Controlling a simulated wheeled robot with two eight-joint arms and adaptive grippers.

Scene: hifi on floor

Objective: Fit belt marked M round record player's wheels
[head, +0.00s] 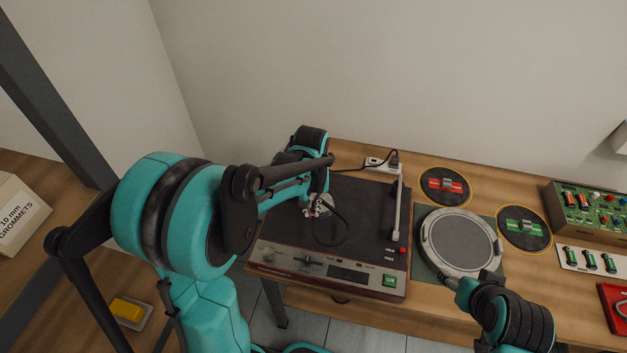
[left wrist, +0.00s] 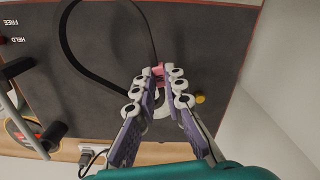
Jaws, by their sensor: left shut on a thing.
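The record player (head: 350,215) stands on the table with its dark deck bare. My left gripper (head: 318,208) is over the deck's left half, shut on the black belt (head: 345,238). In the left wrist view the belt (left wrist: 76,55) hangs as an open loop from the fingertips (left wrist: 160,82), with a small pink piece between them. No M can be read. A pale round part (left wrist: 163,105) lies behind the fingers and a brass wheel (left wrist: 200,99) is beside them; the belt is not seen around the brass wheel. My right gripper (head: 452,283) is at the platter's near edge; its fingers are unclear.
A silver platter (head: 460,242) lies on a green mat (head: 424,268) right of the player. Two round dark pads carry a red piece (head: 444,186) and a green piece (head: 523,228). The tonearm (head: 398,210) is at the deck's right; a power strip (head: 381,165) is behind.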

